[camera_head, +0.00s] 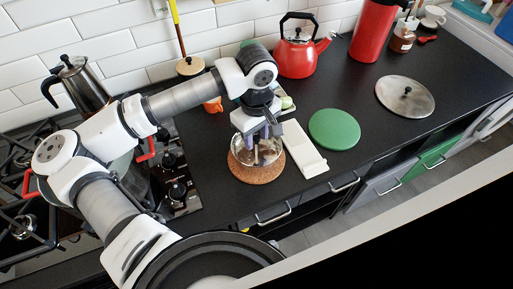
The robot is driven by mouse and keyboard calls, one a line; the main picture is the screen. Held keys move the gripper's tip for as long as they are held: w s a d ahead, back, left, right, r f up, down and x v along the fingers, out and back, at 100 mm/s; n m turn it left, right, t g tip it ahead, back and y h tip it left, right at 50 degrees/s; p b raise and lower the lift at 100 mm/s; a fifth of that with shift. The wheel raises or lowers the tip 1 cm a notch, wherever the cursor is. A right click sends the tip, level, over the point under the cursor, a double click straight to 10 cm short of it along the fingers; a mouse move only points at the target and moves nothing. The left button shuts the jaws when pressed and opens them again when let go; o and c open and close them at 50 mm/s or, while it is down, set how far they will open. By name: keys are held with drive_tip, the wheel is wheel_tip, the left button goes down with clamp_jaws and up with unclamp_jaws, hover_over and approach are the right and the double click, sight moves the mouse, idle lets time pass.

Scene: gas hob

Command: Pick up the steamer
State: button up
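A shiny, bowl-shaped thing (268,153), which looks like the steamer, sits on a round cork mat (243,173) on the black counter. My gripper (261,135) points down over it, with its fingertips at or just inside the rim as seen from here. The gripper covers part of the bowl. I cannot tell whether the fingers touch it or how far apart they are.
A white board (303,152) and a green disc (334,129) lie right of the mat. A red kettle (297,58), a red canister (373,30) and a metal lid (405,96) are farther back. A gas hob (22,215) with a moka pot (77,84) is left.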

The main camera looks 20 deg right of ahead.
drive_tip(key=shift+f, duration=0.5)
drive_tip(key=shift+c, duration=0.3)
clamp_jaws()
drive_tip(key=shift+r, duration=0.1)
